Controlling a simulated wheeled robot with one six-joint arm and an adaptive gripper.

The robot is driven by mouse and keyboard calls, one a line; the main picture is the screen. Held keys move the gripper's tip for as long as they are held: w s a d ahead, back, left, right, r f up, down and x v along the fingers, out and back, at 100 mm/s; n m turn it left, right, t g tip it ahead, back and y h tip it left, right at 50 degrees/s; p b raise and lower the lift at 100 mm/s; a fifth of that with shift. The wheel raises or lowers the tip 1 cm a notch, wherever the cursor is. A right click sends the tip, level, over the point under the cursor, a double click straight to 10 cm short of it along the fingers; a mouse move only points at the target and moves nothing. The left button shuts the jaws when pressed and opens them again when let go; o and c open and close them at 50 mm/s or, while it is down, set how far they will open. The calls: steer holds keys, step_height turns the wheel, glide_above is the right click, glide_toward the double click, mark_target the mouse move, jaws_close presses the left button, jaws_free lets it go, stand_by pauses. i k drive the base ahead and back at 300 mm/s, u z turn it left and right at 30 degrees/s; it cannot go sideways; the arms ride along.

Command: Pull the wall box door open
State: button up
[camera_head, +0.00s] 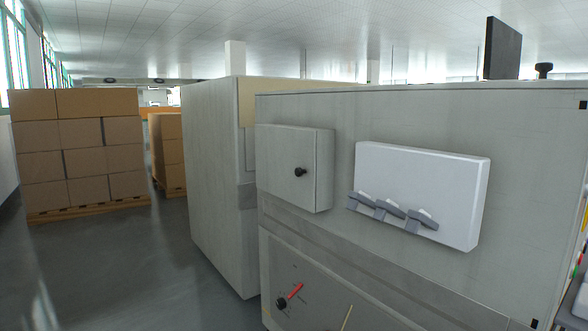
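The wall box (325,170) is a grey metal box on the face of a large grey cabinet, in the middle of the head view. Its door (279,160) is a flat grey panel and looks shut; the inside is hidden. A round black knob (300,172) sits on the door near its right edge. My gripper is not in this view, so its place relative to the knob and its state do not show.
A white panel with several grey clips (430,185) is fixed right of the box. Below is a dial with a red pointer (293,294). Another tall cabinet (215,170) stands behind, left. Stacked cartons (80,145) stand far left. Floor (130,270) at left is clear.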

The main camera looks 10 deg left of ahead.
mark_target(285, 157)
steer(key=z, duration=0.3)
steer(key=k, duration=0.4)
steer(key=u, duration=1.5)
steer(key=i, duration=1.05)
steer(key=z, duration=0.2)
